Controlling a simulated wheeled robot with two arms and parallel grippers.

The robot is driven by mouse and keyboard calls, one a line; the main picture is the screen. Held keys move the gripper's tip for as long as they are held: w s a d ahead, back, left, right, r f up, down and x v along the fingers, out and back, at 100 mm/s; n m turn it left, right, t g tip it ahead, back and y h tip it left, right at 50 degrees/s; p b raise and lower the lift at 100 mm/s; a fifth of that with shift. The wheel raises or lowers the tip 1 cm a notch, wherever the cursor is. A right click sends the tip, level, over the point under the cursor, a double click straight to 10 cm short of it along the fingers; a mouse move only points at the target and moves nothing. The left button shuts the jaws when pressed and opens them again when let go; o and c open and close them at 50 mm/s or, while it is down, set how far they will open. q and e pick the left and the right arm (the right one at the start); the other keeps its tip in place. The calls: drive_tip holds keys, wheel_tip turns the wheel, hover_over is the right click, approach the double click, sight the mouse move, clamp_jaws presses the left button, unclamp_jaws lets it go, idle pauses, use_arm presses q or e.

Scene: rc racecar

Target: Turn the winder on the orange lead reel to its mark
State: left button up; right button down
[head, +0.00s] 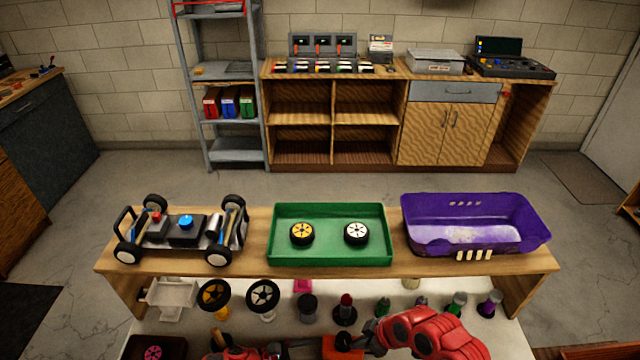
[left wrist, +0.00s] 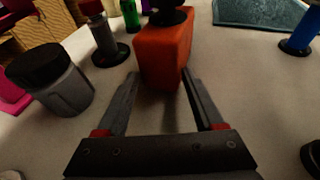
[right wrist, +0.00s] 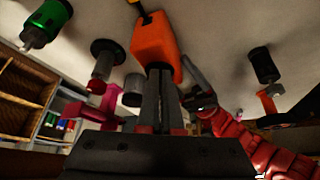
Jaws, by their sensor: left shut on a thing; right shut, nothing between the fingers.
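The orange lead reel (head: 330,353) stands on the white surface at the bottom of the head view, partly cut off by the frame. It also shows in the left wrist view (left wrist: 163,55) and the right wrist view (right wrist: 156,42). Its black winder (head: 344,340) is on top; a small yellow part shows there in the right wrist view. My left gripper (left wrist: 162,78) is shut on the reel's orange body, a finger on each side. My right gripper (right wrist: 159,72) is shut and empty, its fingertips close by the reel; whether they touch the winder I cannot tell.
Behind, a raised wooden shelf carries a car chassis (head: 185,232), a green tray (head: 330,255) with two wheels and a purple body shell (head: 475,235).

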drive_tip(key=shift+s+a, duration=0.45)
drive_tip(key=shift+a, duration=0.1)
idle(0.4)
drive_tip(key=shift+s, duration=0.15)
wheel_tip(320, 180, up, 6)
drive_tip(key=shift+s+d, duration=0.2)
drive_tip(key=shift+d, duration=0.1)
idle(0.3)
drive_tip(key=shift+w, duration=0.1)
